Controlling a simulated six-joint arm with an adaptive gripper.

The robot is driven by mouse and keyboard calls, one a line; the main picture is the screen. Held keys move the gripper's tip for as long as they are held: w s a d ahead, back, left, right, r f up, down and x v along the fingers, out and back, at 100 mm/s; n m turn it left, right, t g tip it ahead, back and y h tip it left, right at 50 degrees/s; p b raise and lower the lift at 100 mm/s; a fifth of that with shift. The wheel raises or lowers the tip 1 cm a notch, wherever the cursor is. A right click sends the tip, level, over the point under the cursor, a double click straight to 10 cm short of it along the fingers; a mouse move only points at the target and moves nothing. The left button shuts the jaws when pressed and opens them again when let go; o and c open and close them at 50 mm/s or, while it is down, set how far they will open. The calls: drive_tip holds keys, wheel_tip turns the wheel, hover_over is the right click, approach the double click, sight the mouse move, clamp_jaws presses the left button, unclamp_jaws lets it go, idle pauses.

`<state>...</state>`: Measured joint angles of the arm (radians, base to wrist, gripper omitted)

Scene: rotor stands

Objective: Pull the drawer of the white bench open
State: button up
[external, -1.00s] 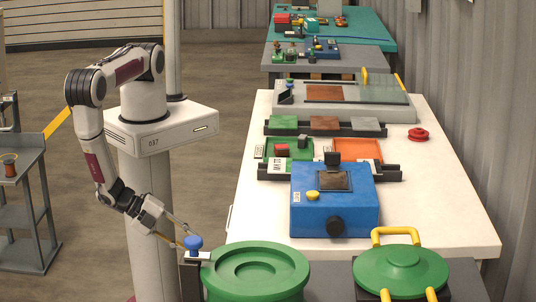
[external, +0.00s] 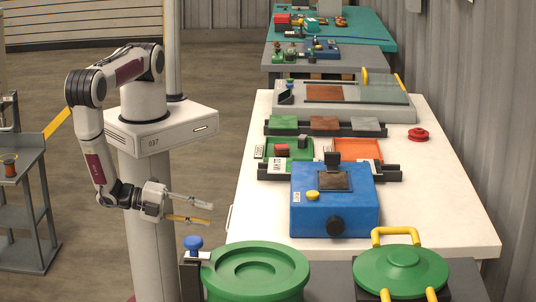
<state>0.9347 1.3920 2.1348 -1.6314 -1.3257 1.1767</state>
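The white bench (external: 445,200) runs along the right half of the external view. On its left side, a thin pale handle (external: 229,218) shows near the front corner; the drawer front itself is mostly hidden from this angle. My gripper (external: 212,212) is to the left of the handle, pointing right towards the bench side. Its two fingers are apart with nothing between them. The fingertips look close to the handle, but whether they touch it cannot be told.
A blue box (external: 305,220) with a black knob stands on the bench. A green lid with yellow handles (external: 402,272) is at front right.

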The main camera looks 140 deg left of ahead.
sight(229, 217)
drive_tip(key=shift+w+a, duration=0.15)
drive_tip(key=shift+a, duration=0.05)
drive_tip(key=shift+x, duration=3.65)
clamp_jaws()
